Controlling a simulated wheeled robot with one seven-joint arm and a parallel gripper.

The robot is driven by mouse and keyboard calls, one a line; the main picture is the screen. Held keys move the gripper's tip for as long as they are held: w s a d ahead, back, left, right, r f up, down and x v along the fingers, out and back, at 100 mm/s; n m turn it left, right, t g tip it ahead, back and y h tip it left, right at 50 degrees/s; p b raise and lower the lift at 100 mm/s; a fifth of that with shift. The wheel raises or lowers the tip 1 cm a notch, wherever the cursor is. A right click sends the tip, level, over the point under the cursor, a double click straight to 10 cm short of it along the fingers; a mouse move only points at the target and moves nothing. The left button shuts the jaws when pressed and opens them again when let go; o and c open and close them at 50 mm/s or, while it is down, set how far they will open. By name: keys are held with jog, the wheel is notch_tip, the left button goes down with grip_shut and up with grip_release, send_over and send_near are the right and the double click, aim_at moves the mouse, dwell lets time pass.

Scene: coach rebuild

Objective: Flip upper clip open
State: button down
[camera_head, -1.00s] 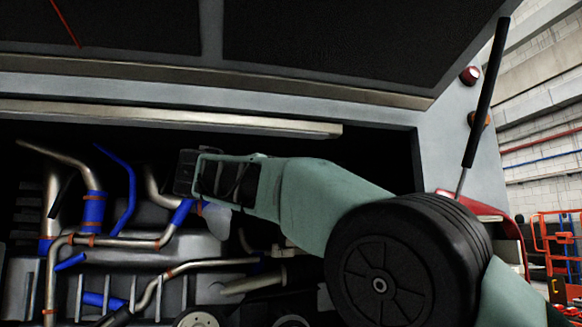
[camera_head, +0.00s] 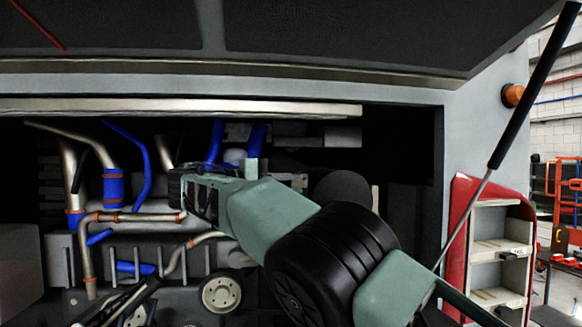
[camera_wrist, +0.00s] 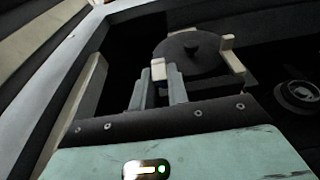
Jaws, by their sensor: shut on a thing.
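In the wrist view, a dark round cover (camera_wrist: 192,48) with a central knob sits inside the bay. The fingers partly hide the clip's lower part. In the head view the dark cover (camera_head: 342,190) shows behind my arm, and my arm hides much of the area around it.
The engine bay holds metal pipes (camera_head: 80,250) with blue hoses (camera_head: 113,188) at left. A raised hatch (camera_head: 330,35) hangs above, held by a black strut (camera_head: 535,85) at right. A red cabinet (camera_head: 463,225) with shelves stands at the right.

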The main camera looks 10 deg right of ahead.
jog(key=shift+p, duration=0.35)
jog(key=c, duration=1.4)
grip_release()
jog(key=shift+w, duration=0.1)
jog(key=shift+o, duration=0.2)
